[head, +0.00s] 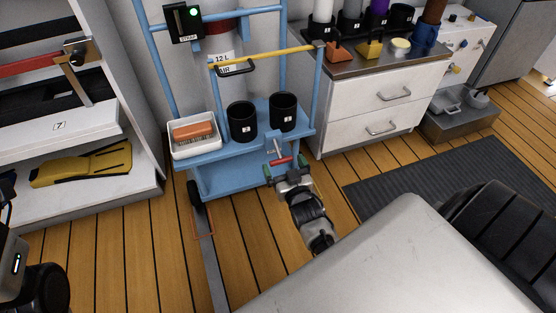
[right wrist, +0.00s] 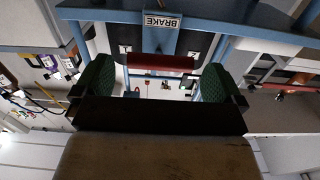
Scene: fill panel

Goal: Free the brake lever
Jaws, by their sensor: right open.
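The brake lever is a short red bar (head: 282,161) at the front edge of the blue cart (head: 240,178). My right gripper (head: 284,168) is open at the lever, its green pads to either side of the bar. In the right wrist view the red bar (right wrist: 160,63) lies crosswise between the two green pads (right wrist: 155,80), with visible gaps at its ends. Behind it is a label reading BRAKE (right wrist: 162,21). Whether the pads touch the bar is not clear.
The cart carries two black cups (head: 242,124), a white tray (head: 196,148) with an orange-topped brush, and a yellow bar (head: 270,57) above. A white shelf (head: 90,190) stands left and a drawer cabinet (head: 375,105) right. A grey mat (head: 420,180) lies on the wooden floor.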

